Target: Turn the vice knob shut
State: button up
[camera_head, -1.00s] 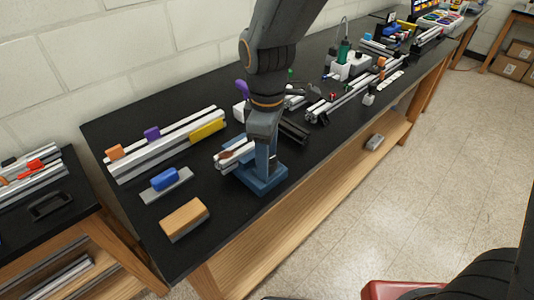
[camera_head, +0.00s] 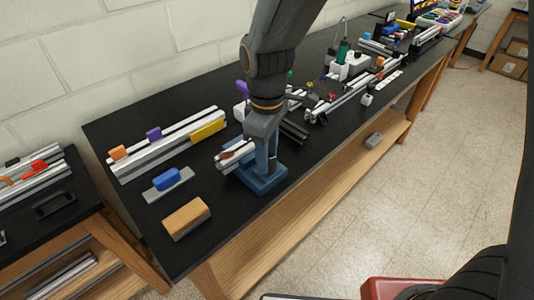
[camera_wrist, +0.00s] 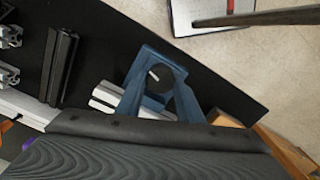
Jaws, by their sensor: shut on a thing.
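The blue vice (camera_head: 262,184) stands near the front edge of the black bench. It also shows in the wrist view (camera_wrist: 151,56) as a blue frame. Silver extrusion bars (camera_head: 233,155) lie at the vice's left side, and their ends show beside it in the wrist view (camera_wrist: 104,96). My gripper (camera_head: 263,138) points down at the top of the vice and is shut on the vice knob. The knob is hidden by my gripper in the head view. A dark round part shows inside the blue frame in the wrist view, but I cannot tell whether it is the knob.
A wooden block (camera_head: 186,218), a blue block on a grey strip (camera_head: 167,180) and long rails with a yellow piece (camera_head: 208,131) lie to the left. Dark extrusions (camera_head: 293,131) lie just right of the vice. The bench's front edge is close.

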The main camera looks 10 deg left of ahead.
jog(key=o, duration=1.1)
jog(key=shift+c, duration=0.2)
jog(key=shift+r, duration=0.1)
jog(key=shift+r+b, duration=0.85)
jog(key=shift+r, duration=2.95)
